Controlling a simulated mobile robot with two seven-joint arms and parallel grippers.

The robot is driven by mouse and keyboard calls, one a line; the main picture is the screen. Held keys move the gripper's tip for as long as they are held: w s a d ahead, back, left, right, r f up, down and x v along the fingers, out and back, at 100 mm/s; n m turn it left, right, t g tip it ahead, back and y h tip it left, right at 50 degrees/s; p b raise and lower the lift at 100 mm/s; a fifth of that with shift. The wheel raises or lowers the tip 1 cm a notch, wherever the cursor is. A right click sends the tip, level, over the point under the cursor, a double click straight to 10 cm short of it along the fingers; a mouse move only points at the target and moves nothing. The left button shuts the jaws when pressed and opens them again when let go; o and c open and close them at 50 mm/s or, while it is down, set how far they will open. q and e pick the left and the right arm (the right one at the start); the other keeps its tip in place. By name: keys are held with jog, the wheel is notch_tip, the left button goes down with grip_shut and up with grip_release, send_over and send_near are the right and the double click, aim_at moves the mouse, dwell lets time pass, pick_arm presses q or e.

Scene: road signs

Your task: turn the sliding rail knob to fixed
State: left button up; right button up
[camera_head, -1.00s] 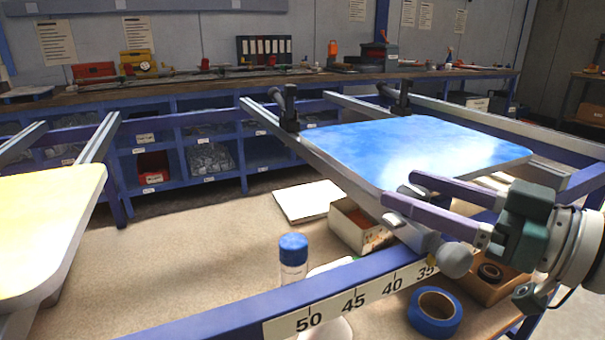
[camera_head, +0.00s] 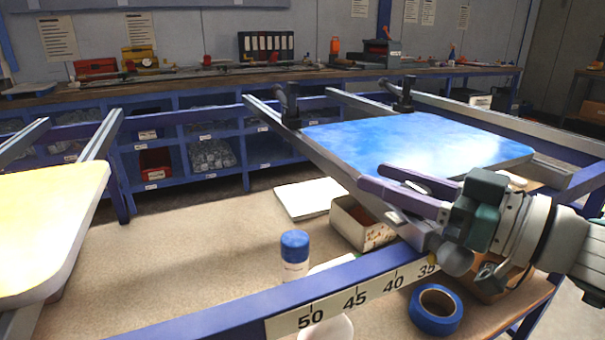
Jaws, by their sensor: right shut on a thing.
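The rail (camera_head: 320,160) runs back along the left edge of the blue board (camera_head: 405,145). My left gripper is not in view.
A blue front beam carries a number scale (camera_head: 350,303). A blue-capped bottle (camera_head: 294,250), an open box (camera_head: 350,228) and a blue tape roll (camera_head: 436,309) are on the lower shelf. A yellow board (camera_head: 45,225) is at the left.

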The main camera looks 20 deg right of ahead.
grip_shut()
